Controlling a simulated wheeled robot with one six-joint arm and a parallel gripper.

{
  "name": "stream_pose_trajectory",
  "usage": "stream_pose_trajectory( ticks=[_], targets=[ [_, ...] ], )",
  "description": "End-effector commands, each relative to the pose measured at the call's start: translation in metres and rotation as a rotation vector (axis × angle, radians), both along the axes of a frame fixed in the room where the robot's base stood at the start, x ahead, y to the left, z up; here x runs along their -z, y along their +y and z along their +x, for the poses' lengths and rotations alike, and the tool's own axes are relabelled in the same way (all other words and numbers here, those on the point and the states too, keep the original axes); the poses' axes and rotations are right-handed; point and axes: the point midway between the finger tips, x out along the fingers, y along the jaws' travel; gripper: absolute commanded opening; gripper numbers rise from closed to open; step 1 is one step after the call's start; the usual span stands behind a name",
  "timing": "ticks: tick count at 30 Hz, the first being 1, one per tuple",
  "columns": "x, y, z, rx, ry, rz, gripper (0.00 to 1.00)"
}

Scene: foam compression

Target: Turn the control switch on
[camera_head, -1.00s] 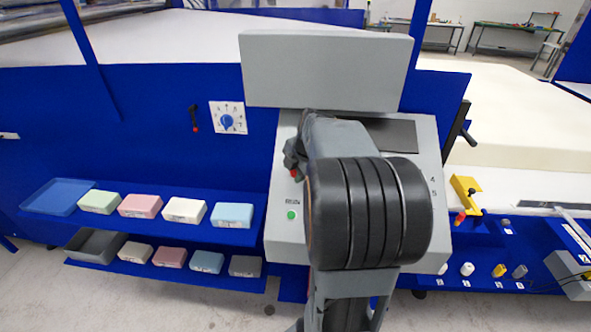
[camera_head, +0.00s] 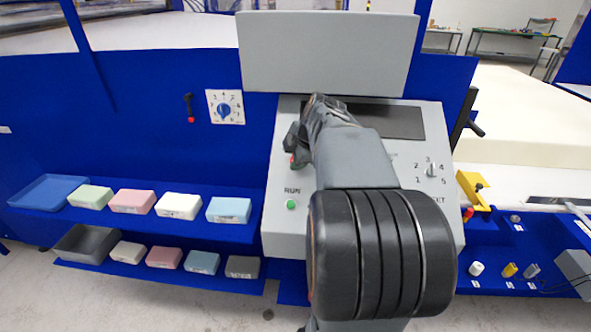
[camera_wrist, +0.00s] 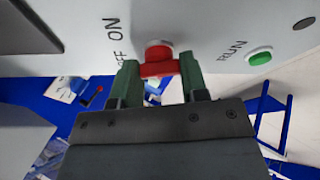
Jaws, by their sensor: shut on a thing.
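The control switch has a red round knob (camera_wrist: 158,51) with a red bar between my fingers, seen in the wrist view. The labels ON and OFF are printed on the grey panel to its left. My gripper (camera_wrist: 160,69) has its two green fingers shut on the red bar, one on each side. In the head view my gripper (camera_head: 295,150) is at the left part of the sloping grey control panel (camera_head: 276,232), and a bit of red shows under it. My arm hides the middle of the panel. Which label the switch points to, I cannot tell.
A green RUN button (camera_head: 290,204) sits below the switch on the panel. A numbered selector (camera_head: 431,170) is at the panel's right, near a dark screen (camera_head: 385,121). Shelves of foam blocks (camera_head: 179,206) stand left; a yellow clamp (camera_head: 474,190) is right.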

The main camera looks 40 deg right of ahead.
Motion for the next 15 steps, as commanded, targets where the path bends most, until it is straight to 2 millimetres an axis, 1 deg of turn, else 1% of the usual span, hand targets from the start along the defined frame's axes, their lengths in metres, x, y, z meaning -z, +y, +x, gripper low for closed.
stream_pose_trajectory(
  ticks=[1,15],
  targets=[
    [0.0083,-0.0001,-0.0005,0.037,-0.019,0.014,0.17],
    [0.0071,0.0014,-0.0016,0.415,-0.178,0.182,0.17]
  ],
)
